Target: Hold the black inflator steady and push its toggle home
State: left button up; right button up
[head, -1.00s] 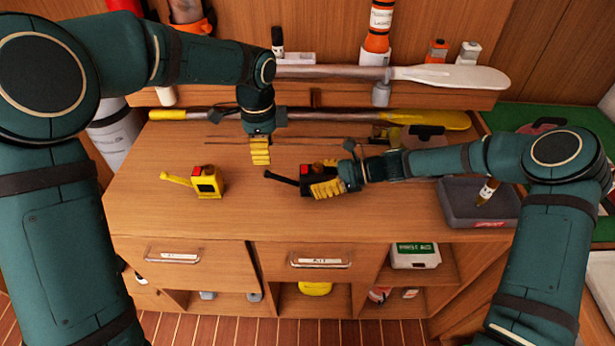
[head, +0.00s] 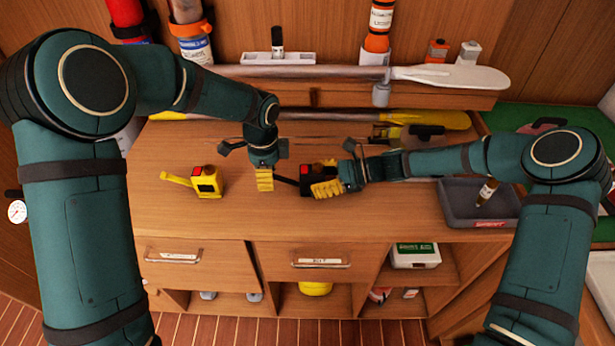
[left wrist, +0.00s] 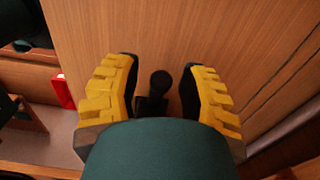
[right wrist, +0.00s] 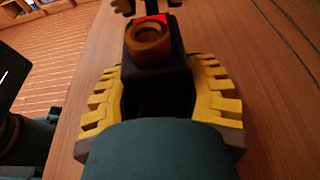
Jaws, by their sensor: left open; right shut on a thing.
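The black inflator (head: 307,187) is on the wooden counter, with a red patch on top. It also shows in the right wrist view (right wrist: 160,75), with a brown ring on its top. My right gripper (head: 327,188) is shut on its body, a yellow finger on each side. The black toggle (head: 286,181) sticks out to the left of the body. My left gripper (head: 265,181) is open at the toggle's outer end, pointing down. In the left wrist view the toggle's round knob (left wrist: 160,80) sits between the open fingers; I cannot tell whether they touch it.
A yellow inflator (head: 207,182) with its own arm stands to the left on the counter (head: 225,220). A grey tray (head: 455,205) lies at the right. Paddles (head: 450,77) lie along the back. The counter's front is clear.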

pick_arm(q)
jog(key=shift+o, duration=0.2)
jog(key=c, duration=0.7)
